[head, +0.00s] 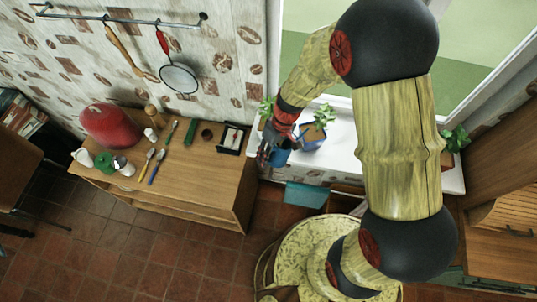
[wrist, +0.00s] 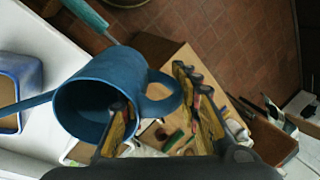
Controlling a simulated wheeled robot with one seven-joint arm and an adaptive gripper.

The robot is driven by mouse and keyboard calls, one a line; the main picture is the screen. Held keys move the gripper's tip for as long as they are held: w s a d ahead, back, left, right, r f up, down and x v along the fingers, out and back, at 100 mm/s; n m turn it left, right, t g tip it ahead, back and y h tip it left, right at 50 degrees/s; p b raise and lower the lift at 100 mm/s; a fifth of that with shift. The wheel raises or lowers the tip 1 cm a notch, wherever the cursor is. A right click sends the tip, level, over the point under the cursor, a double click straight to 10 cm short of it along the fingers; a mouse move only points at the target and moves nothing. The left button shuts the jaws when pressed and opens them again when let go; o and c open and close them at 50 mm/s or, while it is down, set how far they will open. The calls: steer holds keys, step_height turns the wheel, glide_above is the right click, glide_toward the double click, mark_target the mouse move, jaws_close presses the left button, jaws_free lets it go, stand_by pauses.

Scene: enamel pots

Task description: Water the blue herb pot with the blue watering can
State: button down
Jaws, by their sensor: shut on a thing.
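The blue watering can (wrist: 82,82) is held by its looped handle between the two fingers of my gripper (wrist: 158,104). In the head view my gripper (head: 272,143) and the can (head: 279,158) are at the front edge of the windowsill, and the arm partly hides them. The can's spout points left in the wrist view, across a blue pot (wrist: 35,75) with brown soil. In the head view the blue herb pot (head: 311,138) with green leaves stands on the sill, just right of the can. I cannot tell whether water is flowing.
The white windowsill (head: 340,150) also bears a plant (head: 267,107) at the left and another (head: 456,139) at the right, behind my arm.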

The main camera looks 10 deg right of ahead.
steer(key=shift+w+d+r+g+y+p, duration=0.1)
steer(key=shift+r+g+y+p, duration=0.2)
steer(key=shift+r, duration=0.45)
steer(key=shift+d+r+g+y+p, duration=0.15)
steer(key=shift+r+y, duration=0.25)
steer(key=shift+r, duration=0.35)
stand_by(1.8)
steer(key=shift+a, duration=0.1)
